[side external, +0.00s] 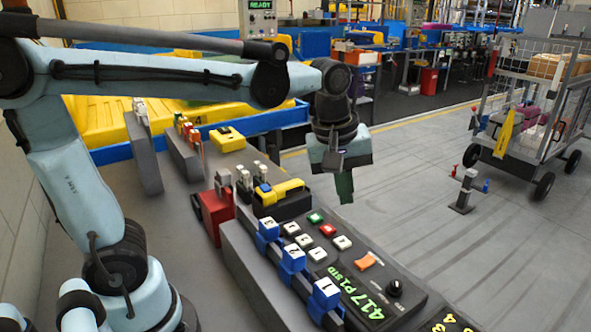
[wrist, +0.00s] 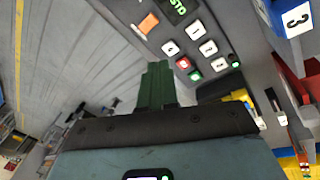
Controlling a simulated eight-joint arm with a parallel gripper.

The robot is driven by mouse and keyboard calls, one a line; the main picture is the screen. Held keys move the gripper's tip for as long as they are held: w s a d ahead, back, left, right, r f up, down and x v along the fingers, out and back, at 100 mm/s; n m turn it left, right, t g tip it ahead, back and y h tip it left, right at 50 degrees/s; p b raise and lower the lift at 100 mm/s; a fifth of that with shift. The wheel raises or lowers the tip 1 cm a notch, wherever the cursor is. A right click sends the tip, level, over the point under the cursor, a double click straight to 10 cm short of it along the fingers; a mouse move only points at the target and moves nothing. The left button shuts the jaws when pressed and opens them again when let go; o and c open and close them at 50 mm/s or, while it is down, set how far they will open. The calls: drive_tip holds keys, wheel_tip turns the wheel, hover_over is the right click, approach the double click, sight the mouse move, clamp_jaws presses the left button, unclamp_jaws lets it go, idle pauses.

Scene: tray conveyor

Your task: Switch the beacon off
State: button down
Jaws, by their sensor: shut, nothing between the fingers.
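A dark control panel (side external: 340,272) runs along the bench edge with an orange rocker (side external: 366,262), a black knob (side external: 394,288), a red button (side external: 327,230), a green button (side external: 315,218), several white buttons and a green-lettered display (side external: 361,296). I cannot tell which part is the beacon. My gripper (side external: 345,189) points down, shut and empty, above and beyond the panel's far end, touching nothing. In the wrist view its green fingers (wrist: 156,86) are together, with the orange rocker (wrist: 148,22) and red button (wrist: 183,62) past them.
Blue blocks numbered 1 (side external: 326,294), 2 (side external: 292,259) and 3 (side external: 268,229) line the panel's near side. A red clamp-like fixture (side external: 216,209) and a yellow-and-black unit (side external: 282,192) stand left of my gripper. Open floor (side external: 480,265) lies right, with a loaded cart (side external: 530,110).

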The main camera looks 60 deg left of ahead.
sight(361, 262)
drive_tip(key=shift+w+d+r+n+g, duration=0.1)
drive_tip(key=shift+w+d+n+g, duration=0.45)
drive_tip(key=shift+n, duration=0.5)
drive_tip(key=shift+w+d+r+n+g, duration=0.1)
drive_tip(key=shift+w+d+n+g, duration=0.2)
drive_tip(key=shift+w+d+n, duration=0.55)
drive_tip(key=shift+w+d+n+g, duration=0.15)
drive_tip(key=shift+w+n+g, duration=0.3)
drive_tip(key=shift+n, duration=0.85)
wheel_tip(361, 262, down, 14)
drive_tip(key=shift+f, duration=0.1)
drive_tip(key=shift+s, duration=0.1)
